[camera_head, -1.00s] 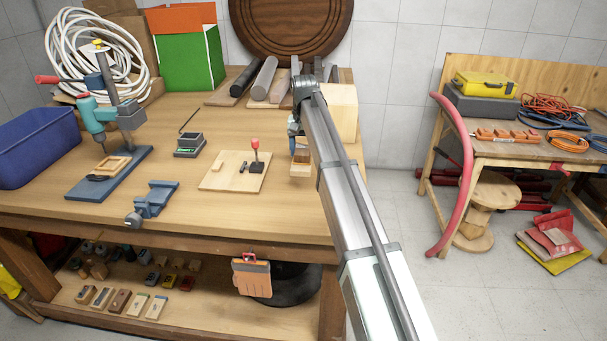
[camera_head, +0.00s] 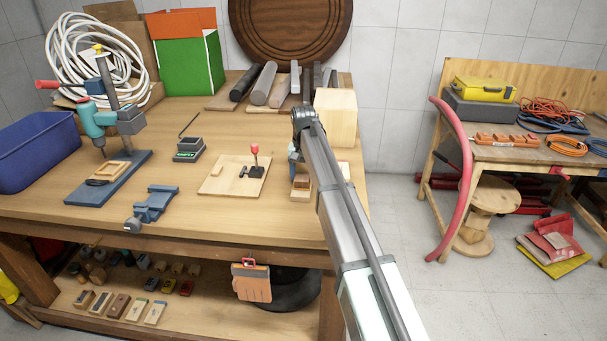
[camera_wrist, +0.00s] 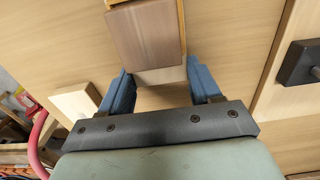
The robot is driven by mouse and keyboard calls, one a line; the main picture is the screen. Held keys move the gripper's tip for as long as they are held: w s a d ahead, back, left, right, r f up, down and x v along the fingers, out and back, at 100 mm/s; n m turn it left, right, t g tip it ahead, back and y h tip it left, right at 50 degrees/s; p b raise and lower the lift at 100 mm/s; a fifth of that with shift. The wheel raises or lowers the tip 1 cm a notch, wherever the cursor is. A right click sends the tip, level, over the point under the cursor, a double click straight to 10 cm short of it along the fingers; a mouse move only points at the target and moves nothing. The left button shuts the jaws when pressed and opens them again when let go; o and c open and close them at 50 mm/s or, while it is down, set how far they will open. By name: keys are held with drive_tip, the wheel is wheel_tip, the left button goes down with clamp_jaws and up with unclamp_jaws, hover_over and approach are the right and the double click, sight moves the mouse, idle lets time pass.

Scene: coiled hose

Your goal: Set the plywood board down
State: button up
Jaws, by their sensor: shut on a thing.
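My gripper (camera_wrist: 160,92) shows in the wrist view with two blue fingers closed on the near end of a small pale plywood board (camera_wrist: 160,76). A brown wooden block (camera_wrist: 148,32) lies on the board and covers most of it. In the head view the board (camera_head: 299,195) and the block (camera_head: 301,182) show just left of my arm, low over the bench or on it. I cannot tell whether the board touches the bench top. My fingers are mostly hidden behind my arm there.
The wooden workbench (camera_head: 222,215) is clear in front of the held board. A clamp plate (camera_head: 216,184) lies close to its left. A large pale block (camera_head: 336,117) stands behind. A scale (camera_head: 188,150), a blue vise (camera_head: 152,203) and a drill stand (camera_head: 110,177) are further left.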

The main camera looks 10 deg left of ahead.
drive_tip(key=o, duration=1.1)
drive_tip(key=shift+f, duration=0.1)
wheel_tip(320, 180, up, 12)
drive_tip(key=shift+r, duration=0.15)
